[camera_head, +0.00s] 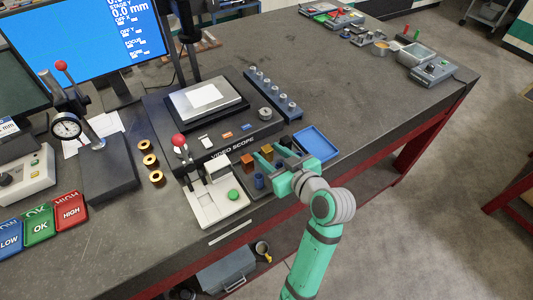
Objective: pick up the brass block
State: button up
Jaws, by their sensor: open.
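A small yellowish block (267,149), which looks like the brass block, sits near the front of the bench, right at my gripper's fingertips. A copper-orange block (247,160) stands just to its left. The fingers and wrist hide part of the surface around the blocks.
A blue tray (316,145) lies to the right. The video scope (190,140) is behind, and a white fixture with a green button (220,205) is left. Three brass rings (150,160) stand further left. The bench's right half is mostly clear.

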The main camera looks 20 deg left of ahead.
jog(key=shift+x, duration=3)
jog(key=shift+w, duration=0.1)
grip_shut()
